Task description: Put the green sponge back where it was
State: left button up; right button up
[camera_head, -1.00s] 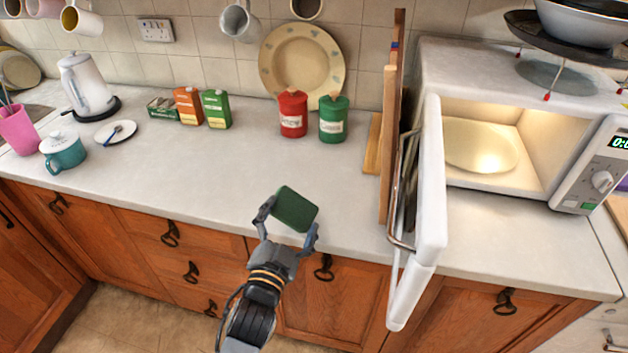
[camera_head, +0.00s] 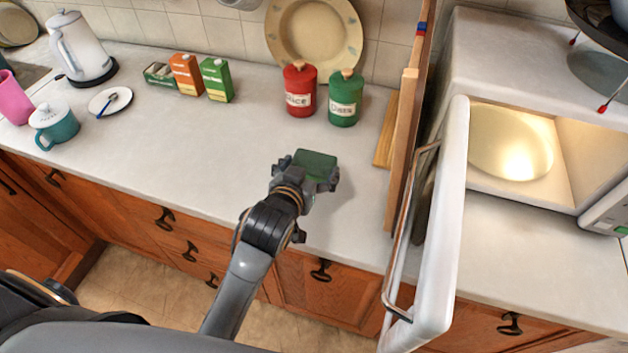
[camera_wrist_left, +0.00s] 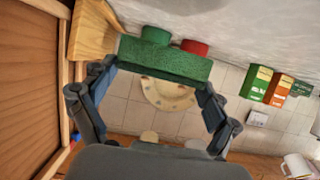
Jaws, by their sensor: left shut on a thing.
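The green sponge (camera_head: 316,163) is a dark green block held between the fingers of my left gripper (camera_head: 308,176). In the head view it is over the counter, in front of the red and green canisters. I cannot tell whether it touches the counter. In the left wrist view the sponge (camera_wrist_left: 164,60) spans the gap between the two fingers (camera_wrist_left: 160,85). The green canister (camera_wrist_left: 156,35) and red canister (camera_wrist_left: 194,47) show behind it. My right gripper is not in view.
The red canister (camera_head: 300,88) and green canister (camera_head: 344,98) stand ahead, before a leaning plate (camera_head: 314,35). Wooden boards (camera_head: 404,150) and the open white microwave door (camera_head: 443,230) stand to the right.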

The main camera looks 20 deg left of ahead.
pick_arm(q)
jog(key=f, duration=0.3)
jog(key=shift+s+f, duration=0.15)
jog(key=shift+s, duration=0.15)
jog(key=shift+w+f, duration=0.2)
jog(key=shift+f, duration=1.65)
jog(key=o, duration=0.6)
jog(key=shift+f, duration=0.1)
jog(key=shift+o, duration=0.9)
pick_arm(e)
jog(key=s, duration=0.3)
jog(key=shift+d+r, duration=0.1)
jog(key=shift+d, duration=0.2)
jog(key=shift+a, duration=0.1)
